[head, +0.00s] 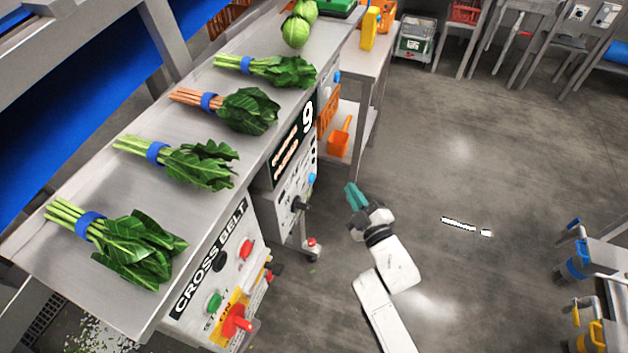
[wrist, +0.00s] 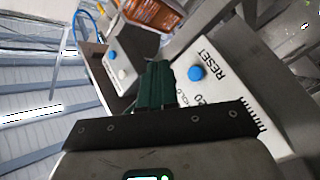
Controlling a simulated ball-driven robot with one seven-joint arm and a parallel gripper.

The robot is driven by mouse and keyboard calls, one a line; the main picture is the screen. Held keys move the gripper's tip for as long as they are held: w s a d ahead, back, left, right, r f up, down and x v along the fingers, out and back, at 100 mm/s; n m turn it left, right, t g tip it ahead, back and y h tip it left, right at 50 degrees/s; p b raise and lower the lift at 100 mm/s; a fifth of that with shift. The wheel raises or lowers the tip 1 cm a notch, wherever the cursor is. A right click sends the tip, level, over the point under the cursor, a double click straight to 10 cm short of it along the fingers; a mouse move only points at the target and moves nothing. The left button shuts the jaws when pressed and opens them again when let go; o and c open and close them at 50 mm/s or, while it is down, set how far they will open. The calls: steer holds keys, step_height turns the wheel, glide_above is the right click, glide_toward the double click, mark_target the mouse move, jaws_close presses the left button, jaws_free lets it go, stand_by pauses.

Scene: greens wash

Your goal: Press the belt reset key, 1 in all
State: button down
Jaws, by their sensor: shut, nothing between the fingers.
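A round blue key (wrist: 196,73) sits on a white panel beside the printed word RESET in the wrist view. My gripper (wrist: 157,68) is shut and empty, its dark green fingers just left of that key in the picture; the gap in depth is hard to judge. In the head view my gripper (head: 353,194) is over the floor, right of the machine fronts and apart from them. A blue key (head: 311,179) shows there on the panel under the 9 sign; its lettering is too small to read.
A CROSS BELT panel (head: 219,262) carries red, green and black controls. Bunches of greens (head: 247,110) lie on the steel counter (head: 205,75). A second box (wrist: 121,66) has a blue and a white button. A side table (head: 377,52) stands behind; open floor lies right.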

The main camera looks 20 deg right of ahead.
mark_target(312, 178)
steer(key=w+a+b, duration=0.3)
steer(key=a+b, duration=0.2)
steer(key=shift+w, duration=0.3)
steer(key=shift+w+a+r+p, duration=0.15)
steer(key=shift+a+p, duration=0.1)
steer(key=shift+p, duration=0.3)
stand_by(1.6)
steer(key=shift+w+a+f+p, duration=0.1)
steer(key=shift+a+f+p, duration=0.1)
steer(key=shift+p, duration=0.15)
